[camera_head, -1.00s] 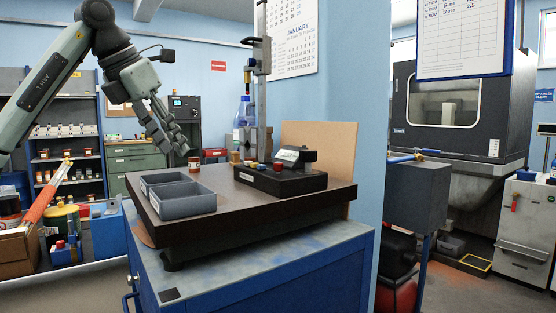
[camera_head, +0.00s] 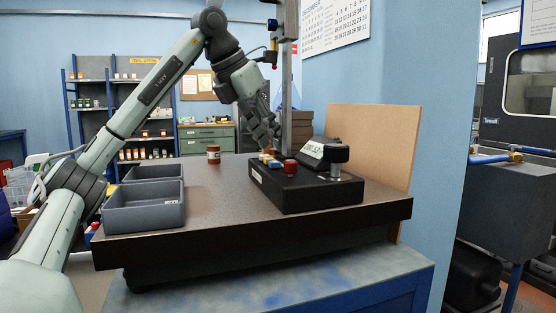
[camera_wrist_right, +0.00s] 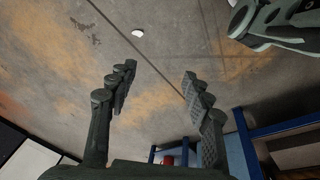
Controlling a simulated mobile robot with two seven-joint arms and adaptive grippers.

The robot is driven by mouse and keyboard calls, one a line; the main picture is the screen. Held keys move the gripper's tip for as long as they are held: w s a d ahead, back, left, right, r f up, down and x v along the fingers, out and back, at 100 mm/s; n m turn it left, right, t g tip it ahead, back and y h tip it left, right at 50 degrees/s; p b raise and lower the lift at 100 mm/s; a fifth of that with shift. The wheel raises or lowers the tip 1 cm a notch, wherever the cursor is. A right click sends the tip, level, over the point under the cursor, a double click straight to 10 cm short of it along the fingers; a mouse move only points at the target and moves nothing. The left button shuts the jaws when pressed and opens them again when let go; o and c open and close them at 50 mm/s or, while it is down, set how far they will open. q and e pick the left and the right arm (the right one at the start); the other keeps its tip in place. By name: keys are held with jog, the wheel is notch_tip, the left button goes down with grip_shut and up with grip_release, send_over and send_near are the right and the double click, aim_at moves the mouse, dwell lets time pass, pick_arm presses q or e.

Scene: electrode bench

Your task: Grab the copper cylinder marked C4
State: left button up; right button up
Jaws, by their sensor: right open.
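A small copper-brown cylinder (camera_head: 213,154) with a pale band stands upright on the dark bench plate (camera_head: 240,224), behind the grey trays. Its marking is too small to read. My left gripper (camera_head: 268,143) hangs fingers-down to the right of this cylinder and apart from it, by the far left end of a black device. I cannot make out whether its fingers are open, or what they may touch. My right gripper (camera_wrist_right: 160,85) shows in the right wrist view, open and empty, with stained concrete floor beyond it.
Two grey trays (camera_head: 144,216) sit at the plate's left. The black device (camera_head: 305,190) carries coloured knobs, a display and a dark-capped post. A metal column (camera_head: 290,90) and a tan board (camera_head: 372,140) stand behind. The plate's front middle is clear.

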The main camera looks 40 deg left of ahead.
aim_at(275, 149)
pick_arm(q)
jog(key=shift+x, duration=2)
grip_shut()
